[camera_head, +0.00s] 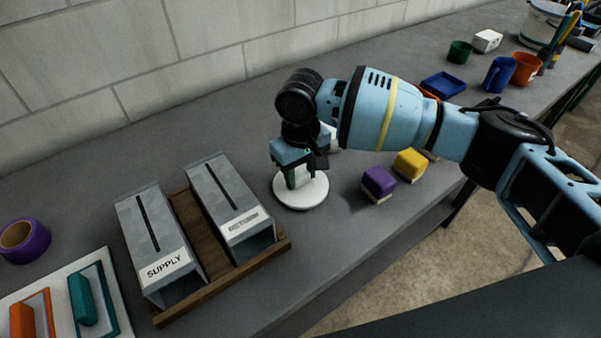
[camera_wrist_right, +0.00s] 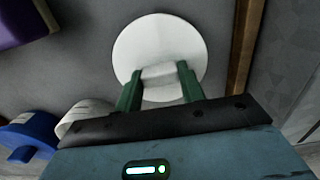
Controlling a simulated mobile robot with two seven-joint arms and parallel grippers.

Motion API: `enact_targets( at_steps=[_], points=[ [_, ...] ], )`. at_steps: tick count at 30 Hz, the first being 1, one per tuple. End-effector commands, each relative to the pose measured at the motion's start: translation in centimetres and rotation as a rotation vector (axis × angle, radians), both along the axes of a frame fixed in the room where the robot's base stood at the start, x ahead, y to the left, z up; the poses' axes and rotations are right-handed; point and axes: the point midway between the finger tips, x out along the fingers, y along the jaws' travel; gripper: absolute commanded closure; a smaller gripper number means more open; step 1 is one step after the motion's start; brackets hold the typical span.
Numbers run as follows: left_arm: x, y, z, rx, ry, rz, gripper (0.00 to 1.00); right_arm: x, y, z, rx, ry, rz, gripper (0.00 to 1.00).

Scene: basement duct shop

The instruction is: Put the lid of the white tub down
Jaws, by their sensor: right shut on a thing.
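The lid (camera_head: 313,195) is a flat white disc with a white grip block on top. It also shows in the wrist view (camera_wrist_right: 155,38). My right gripper (camera_head: 298,181) points down and is shut on the lid's grip block, with its green fingers (camera_wrist_right: 157,85) on either side. The lid is level and at or very near the grey bench top; I cannot tell whether it touches. A white rounded thing, perhaps the white tub (camera_head: 336,142), shows partly behind the gripper and in the wrist view (camera_wrist_right: 84,117); its top is mostly hidden. My left gripper is out of view.
Just left of the lid is a wooden rack (camera_head: 280,246) with grey SUPPLY (camera_head: 140,222) and RETURN (camera_head: 222,188) boxes. A purple block (camera_head: 378,181) and a yellow block (camera_head: 410,163) stand to the right, near the bench edge. A blue thing (camera_wrist_right: 25,135) lies beside the white thing.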

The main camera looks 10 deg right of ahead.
Motion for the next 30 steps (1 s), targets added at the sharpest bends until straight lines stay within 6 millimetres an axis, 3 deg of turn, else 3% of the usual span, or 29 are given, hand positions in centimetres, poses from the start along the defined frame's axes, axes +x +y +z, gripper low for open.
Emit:
enact_targets(
  at_steps=[12, 13, 18, 30],
  points=[
    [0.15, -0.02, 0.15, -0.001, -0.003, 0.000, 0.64, 0.04, -0.01, -0.68, 0.001, -0.002, -0.001, 0.83],
    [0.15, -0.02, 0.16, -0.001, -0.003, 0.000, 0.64, 0.04, 0.00, -0.70, 0.001, -0.003, -0.001, 0.60],
    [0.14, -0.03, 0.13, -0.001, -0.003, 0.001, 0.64, 0.04, 0.00, -0.71, 0.001, -0.003, 0.000, 0.39],
    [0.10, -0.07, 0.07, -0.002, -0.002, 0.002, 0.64, 0.04, 0.02, -0.02, 0.002, -0.002, 0.000, 0.39]
  ],
)
